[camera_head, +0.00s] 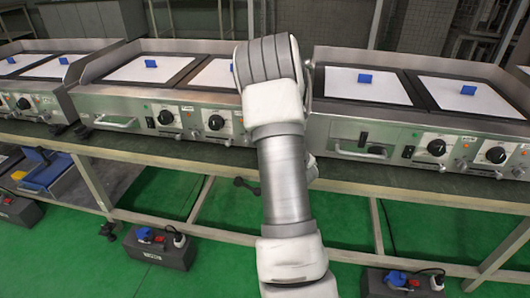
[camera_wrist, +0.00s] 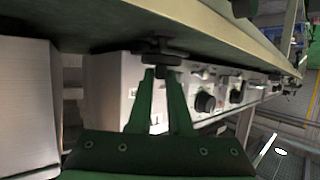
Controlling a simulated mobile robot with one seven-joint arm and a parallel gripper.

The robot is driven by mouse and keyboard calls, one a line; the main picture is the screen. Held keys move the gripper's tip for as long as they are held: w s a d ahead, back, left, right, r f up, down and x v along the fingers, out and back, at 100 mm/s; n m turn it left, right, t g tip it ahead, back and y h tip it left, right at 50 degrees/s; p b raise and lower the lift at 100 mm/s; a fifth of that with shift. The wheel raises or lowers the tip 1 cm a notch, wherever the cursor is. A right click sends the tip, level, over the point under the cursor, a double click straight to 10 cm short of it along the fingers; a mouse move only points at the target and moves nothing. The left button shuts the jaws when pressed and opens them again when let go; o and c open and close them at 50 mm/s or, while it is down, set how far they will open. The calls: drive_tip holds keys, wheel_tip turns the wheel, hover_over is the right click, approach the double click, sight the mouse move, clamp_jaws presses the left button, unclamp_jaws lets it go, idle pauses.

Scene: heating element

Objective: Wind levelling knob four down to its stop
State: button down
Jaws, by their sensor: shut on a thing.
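In the wrist view my gripper (camera_wrist: 162,74) reaches out with two green fingers. I cannot read any number on this knob.
Griddle units with white plates and blue blocks (camera_head: 365,78) line the bench (camera_head: 440,188). Black control knobs (camera_head: 436,147) face me; some also show in the wrist view (camera_wrist: 205,102). Dark boxes with plugs (camera_head: 160,248) stand below on green floor.

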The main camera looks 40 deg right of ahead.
drive_tip(key=n+y+p, duration=0.2)
drive_tip(key=y, duration=0.1)
drive_tip(key=d+n+y+p, duration=0.1)
drive_tip(key=n+y+p, duration=0.1)
drive_tip(key=n+y, duration=0.1)
drive_tip(key=shift+s+d+r, duration=0.1)
drive_tip(key=shift+d+r, duration=0.1)
drive_tip(key=n+y+p, duration=0.1)
drive_tip(key=n+g+y, duration=0.1)
drive_tip(key=n+y, duration=0.1)
drive_tip(key=n+g+y+p, duration=0.1)
drive_tip(key=n+y, duration=0.1)
drive_tip(key=shift+w+d+f+p, duration=0.2)
drive_tip(key=shift+w+d+p, duration=0.1)
drive_tip(key=shift+d, duration=0.05)
drive_tip(key=shift+n+g+y, duration=0.3)
drive_tip(key=shift+y, duration=0.1)
drive_tip(key=c, duration=0.8)
unclamp_jaws()
drive_tip(key=shift+c, duration=0.2)
